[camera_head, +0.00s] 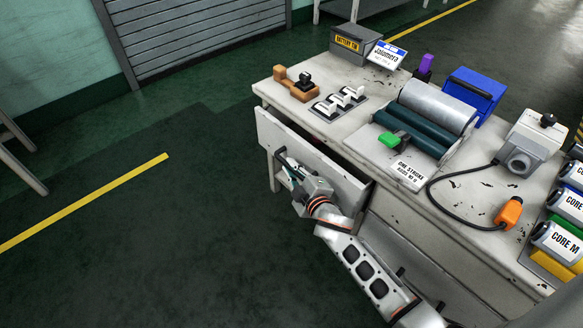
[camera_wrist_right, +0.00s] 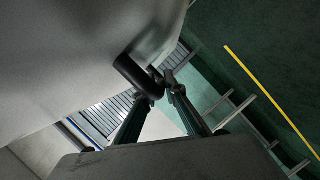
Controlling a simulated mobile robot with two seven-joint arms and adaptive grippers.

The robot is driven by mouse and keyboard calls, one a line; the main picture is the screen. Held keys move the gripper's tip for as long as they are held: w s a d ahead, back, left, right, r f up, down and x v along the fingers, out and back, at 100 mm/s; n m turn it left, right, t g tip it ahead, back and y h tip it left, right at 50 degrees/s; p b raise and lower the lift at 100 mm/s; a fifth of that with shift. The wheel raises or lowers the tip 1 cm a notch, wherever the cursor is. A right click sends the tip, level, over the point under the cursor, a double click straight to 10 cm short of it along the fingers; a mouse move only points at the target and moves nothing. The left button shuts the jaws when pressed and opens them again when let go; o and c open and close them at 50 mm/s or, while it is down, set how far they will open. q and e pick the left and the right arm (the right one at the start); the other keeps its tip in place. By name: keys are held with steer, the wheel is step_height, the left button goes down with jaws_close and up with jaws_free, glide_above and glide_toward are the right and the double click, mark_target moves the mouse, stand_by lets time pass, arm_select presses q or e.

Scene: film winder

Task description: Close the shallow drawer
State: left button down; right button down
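The shallow drawer (camera_head: 330,172) is pulled out from the upper front of the white workbench, and a dark gap shows behind its front panel. In the right wrist view the drawer front (camera_wrist_right: 75,55) fills the upper left as a grey surface. Its black handle (camera_wrist_right: 138,76) sticks out from it. My right gripper (camera_head: 285,160) is at the handle on the outer face of the drawer. In the wrist view its two fingers (camera_wrist_right: 165,80) converge close together at the handle; their contact is partly hidden. My left gripper is not in view.
The workbench top (camera_head: 480,205) carries a roller machine (camera_head: 425,120), a switch panel (camera_head: 338,102), a grey battery box (camera_head: 350,47) and a cabled orange connector (camera_head: 509,212). Lower drawers (camera_head: 420,245) sit below. The green floor (camera_head: 150,240) left of the bench is clear.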

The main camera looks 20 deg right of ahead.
mark_target(300, 160)
steer(key=shift+w+d, duration=0.15)
steer(key=shift+d, duration=0.15)
steer(key=d, duration=0.1)
steer(key=w+d, duration=0.1)
steer(key=d, duration=0.1)
steer(key=shift+w+d+r+p, duration=0.1)
steer(key=shift+w+d+p, duration=0.05)
steer(key=shift+d+p, duration=0.15)
steer(key=shift+a, duration=0.15)
steer(key=c, duration=2.1)
jaws_free()
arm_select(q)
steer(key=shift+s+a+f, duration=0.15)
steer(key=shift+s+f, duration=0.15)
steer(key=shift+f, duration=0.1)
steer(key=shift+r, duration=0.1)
arm_select(e)
steer(key=shift+a, duration=0.1)
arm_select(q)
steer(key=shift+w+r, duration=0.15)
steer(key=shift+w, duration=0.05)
arm_select(e)
steer(key=v, duration=1.2)
